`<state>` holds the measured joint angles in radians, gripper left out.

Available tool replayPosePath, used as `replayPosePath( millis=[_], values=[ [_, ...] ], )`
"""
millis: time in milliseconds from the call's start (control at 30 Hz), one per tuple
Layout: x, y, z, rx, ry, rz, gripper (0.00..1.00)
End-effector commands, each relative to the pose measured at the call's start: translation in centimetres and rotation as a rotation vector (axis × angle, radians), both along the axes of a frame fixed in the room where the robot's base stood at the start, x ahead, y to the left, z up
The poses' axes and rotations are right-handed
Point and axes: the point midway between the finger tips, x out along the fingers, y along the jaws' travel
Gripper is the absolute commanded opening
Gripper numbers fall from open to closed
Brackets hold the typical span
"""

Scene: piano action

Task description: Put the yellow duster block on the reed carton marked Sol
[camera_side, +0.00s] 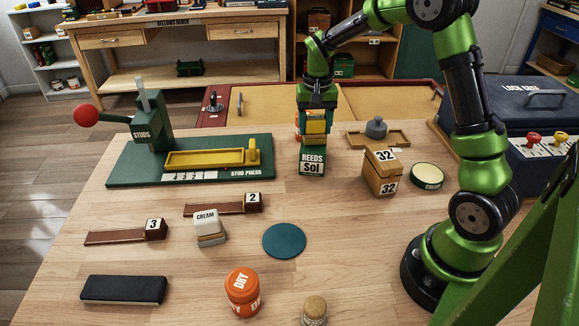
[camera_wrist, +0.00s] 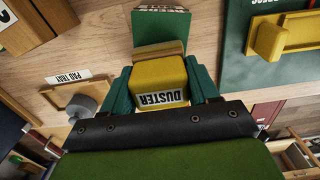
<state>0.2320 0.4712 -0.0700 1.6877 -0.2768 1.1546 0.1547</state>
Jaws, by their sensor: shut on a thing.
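The yellow duster block (camera_side: 316,127) is held in my gripper (camera_side: 314,118), directly over the reed carton. In the wrist view the block (camera_wrist: 158,78), labelled DUSTER, sits between the two green fingers of my gripper (camera_wrist: 160,88), which are shut on its sides. It has a tan lower layer. The dark green reed carton marked Sol (camera_side: 312,163) stands upright on the bench below it. The carton's green side (camera_wrist: 160,22) shows beyond the block in the wrist view. I cannot tell whether the block touches the carton's top, as the contact line is hidden.
The green stud press (camera_side: 120,172) stands left of the carton. A 32-marked box (camera_side: 382,172), a round tin (camera_side: 428,176) and a pad tray (camera_side: 357,138) are to the right. A teal disc (camera_side: 284,240) lies in front. Bench between carton and disc is clear.

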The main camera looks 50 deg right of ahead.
Motion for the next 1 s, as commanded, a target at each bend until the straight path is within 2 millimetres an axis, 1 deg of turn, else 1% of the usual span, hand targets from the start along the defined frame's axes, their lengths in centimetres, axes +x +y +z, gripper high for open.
replayPosePath(
  millis=[300, 333, 400, 500, 733, 833, 933, 1000],
  values=[
    [0.0, 0.0, -0.2, 0.000, 0.000, -0.001, 0.27],
    [0.0, 0.0, -0.3, 0.000, 0.000, -0.001, 0.61],
    [0.0, 0.0, -0.2, 0.001, -0.001, -0.001, 0.72],
    [0.0, 0.0, -0.2, 0.001, -0.001, -0.001, 0.85],
    [0.0, 0.0, -0.2, 0.000, -0.001, -0.001, 0.85],
    [0.0, 0.0, 0.1, -0.001, -0.002, 0.000, 0.85],
    [0.1, 0.0, 1.3, -0.002, -0.005, 0.000, 0.85],
    [0.1, 0.0, 2.5, -0.002, -0.006, -0.001, 0.85]
  ],
)
